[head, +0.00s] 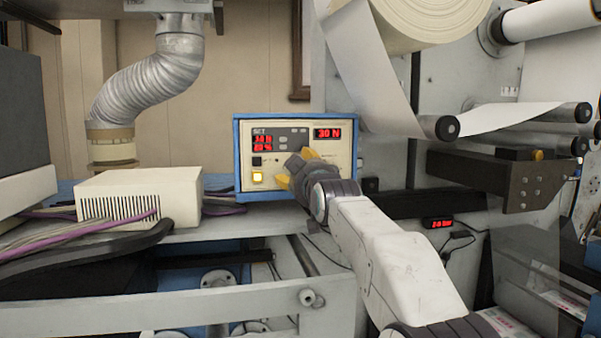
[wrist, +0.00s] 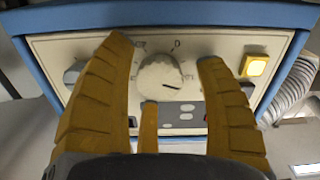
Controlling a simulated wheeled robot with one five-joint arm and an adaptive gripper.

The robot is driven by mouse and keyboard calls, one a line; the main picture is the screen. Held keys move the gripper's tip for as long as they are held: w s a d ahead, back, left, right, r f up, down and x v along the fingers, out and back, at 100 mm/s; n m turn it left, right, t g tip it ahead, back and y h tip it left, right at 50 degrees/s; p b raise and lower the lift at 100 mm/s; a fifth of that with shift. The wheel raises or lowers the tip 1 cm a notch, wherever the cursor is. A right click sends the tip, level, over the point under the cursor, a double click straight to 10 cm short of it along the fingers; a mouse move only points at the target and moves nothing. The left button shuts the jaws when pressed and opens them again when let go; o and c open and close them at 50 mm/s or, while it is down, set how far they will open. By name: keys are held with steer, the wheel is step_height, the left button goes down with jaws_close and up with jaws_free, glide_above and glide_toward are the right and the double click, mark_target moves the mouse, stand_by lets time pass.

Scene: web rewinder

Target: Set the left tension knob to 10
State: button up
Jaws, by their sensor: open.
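The control box (head: 243,152) has a blue frame and a cream face. In the wrist view, which shows the panel upside down, a pale round knob (wrist: 158,77) with a dark pointer line sits between my fingers. The line points right and slightly down; a "0" mark is above the knob. My gripper (wrist: 163,56) is open around the knob, with a finger on each side and a narrow third one below. I cannot tell whether they touch it. In the head view my gripper (head: 293,168) hides the knob. A second, greyish knob (wrist: 75,72) is partly behind the left finger.
A lit yellow button (head: 257,177) is close to my gripper, below a black one (head: 257,161). The red display (head: 327,133) seems to read 30 N. A white vented box (head: 140,197) and cables lie left; rollers and a paper roll (head: 425,20) are right.

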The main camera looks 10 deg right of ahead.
steer(key=shift+o, duration=0.2)
steer(key=c, duration=1.2)
steer(key=shift+r+n, duration=0.1)
steer(key=shift+n, duration=0.4)
steer(key=shift+c, duration=0.2)
steer(key=shift+s, duration=0.1)
steer(key=o, duration=1.2)
steer(key=s, duration=1.2)
steer(key=shift+w, duration=0.1)
